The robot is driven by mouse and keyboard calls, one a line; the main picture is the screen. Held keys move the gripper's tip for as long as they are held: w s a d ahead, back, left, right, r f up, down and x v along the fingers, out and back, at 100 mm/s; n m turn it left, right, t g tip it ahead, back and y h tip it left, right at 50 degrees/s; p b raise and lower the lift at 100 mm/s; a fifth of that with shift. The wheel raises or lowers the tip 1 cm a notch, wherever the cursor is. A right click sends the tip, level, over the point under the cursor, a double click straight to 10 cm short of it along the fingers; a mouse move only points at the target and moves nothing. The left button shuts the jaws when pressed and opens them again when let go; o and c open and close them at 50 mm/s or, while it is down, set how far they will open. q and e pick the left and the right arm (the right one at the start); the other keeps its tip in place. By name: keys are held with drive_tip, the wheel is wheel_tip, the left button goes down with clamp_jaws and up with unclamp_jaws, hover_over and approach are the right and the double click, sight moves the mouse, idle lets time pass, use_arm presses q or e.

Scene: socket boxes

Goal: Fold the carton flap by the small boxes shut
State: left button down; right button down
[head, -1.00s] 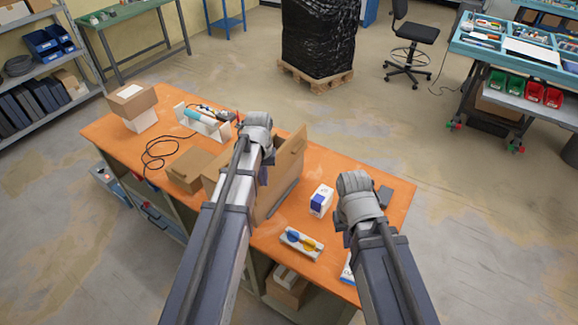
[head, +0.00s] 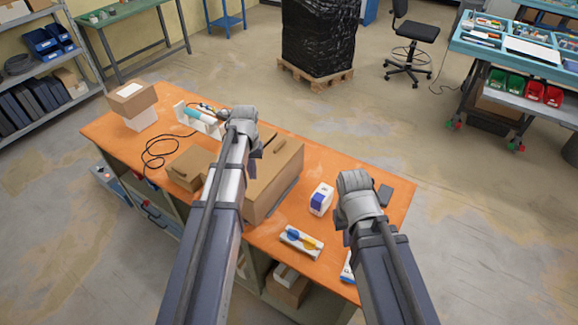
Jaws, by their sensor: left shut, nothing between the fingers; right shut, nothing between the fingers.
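The brown carton (head: 268,190) stands on the orange workbench, partly hidden behind my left arm. Its flap (head: 283,160) on the side by the small boxes lies down over the top, about level; whether it is fully flat I cannot tell. My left gripper (head: 246,128) is over the carton's far left part, shut and empty; its fingertips are mostly hidden, and I cannot tell whether it touches the carton. The small boxes are a white and blue box (head: 321,199) and a flat white box with blue and yellow (head: 301,242). My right gripper (head: 357,186) is shut and empty, right of them.
The orange workbench (head: 322,163) has free room beyond the carton. A smaller brown box (head: 188,168) and a black cable (head: 160,152) lie left of my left arm. A white tray of tools (head: 190,121) and stacked boxes (head: 132,97) stand further back. A dark block (head: 385,195) lies near my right gripper.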

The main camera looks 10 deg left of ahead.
use_arm(q)
drive_tip(key=shift+r, duration=0.1)
wheel_tip(320, 180, up, 9)
drive_tip(key=p, duration=0.9)
drive_tip(key=s+d+f+m+y+b, duration=0.1)
drive_tip(key=s+d+f+m+b, duration=0.4)
drive_tip(key=s+d+f+b, duration=1.2)
drive_tip(key=d+f+b, duration=0.3)
drive_tip(key=f, duration=0.1)
drive_tip(key=shift+s+m+b, duration=0.4)
